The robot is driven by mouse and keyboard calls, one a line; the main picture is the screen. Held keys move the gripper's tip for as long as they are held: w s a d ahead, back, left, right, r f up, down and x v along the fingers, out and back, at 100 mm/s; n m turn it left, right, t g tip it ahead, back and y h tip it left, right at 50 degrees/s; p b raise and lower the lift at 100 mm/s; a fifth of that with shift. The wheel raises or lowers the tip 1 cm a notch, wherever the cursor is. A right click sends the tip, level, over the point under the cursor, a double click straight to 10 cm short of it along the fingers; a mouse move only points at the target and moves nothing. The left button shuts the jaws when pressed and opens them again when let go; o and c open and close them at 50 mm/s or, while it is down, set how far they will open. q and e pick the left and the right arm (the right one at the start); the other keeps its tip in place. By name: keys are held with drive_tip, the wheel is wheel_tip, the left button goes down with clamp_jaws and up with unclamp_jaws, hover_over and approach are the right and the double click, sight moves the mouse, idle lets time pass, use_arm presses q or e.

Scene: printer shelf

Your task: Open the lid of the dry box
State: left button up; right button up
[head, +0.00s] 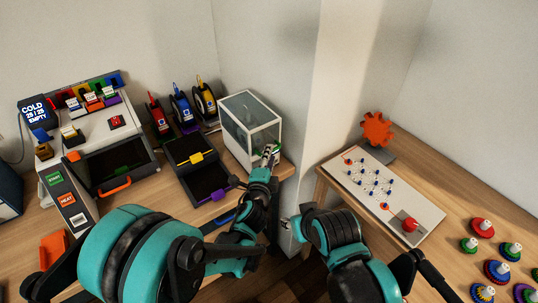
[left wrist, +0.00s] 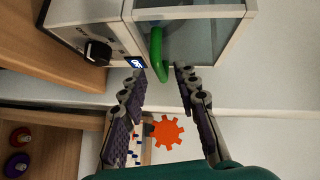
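The dry box (head: 250,125) is a white-framed box with clear panels at the back of the table, near the wall corner. Its top looks closed. In the left wrist view, the box frame (left wrist: 190,9) is at the top, with a green curved handle (left wrist: 157,50) on it. My left gripper (head: 270,154) is at the box's front right; its two fingers (left wrist: 160,74) are spread either side of the handle's lower end, and I see no contact. My right gripper (head: 289,222) is low, apart from the box, its fingers too small to judge.
Black trays (head: 190,153) and several spools (head: 181,108) stand left of the box. A printer-like machine (head: 112,140) is farther left. A wall pillar (head: 312,100) is close on the right, before a second table with a pegboard (head: 380,192) and orange gear (head: 377,129).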

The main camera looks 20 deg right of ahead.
use_arm(q)
drive_tip(key=shift+x, duration=0.85)
clamp_jaws()
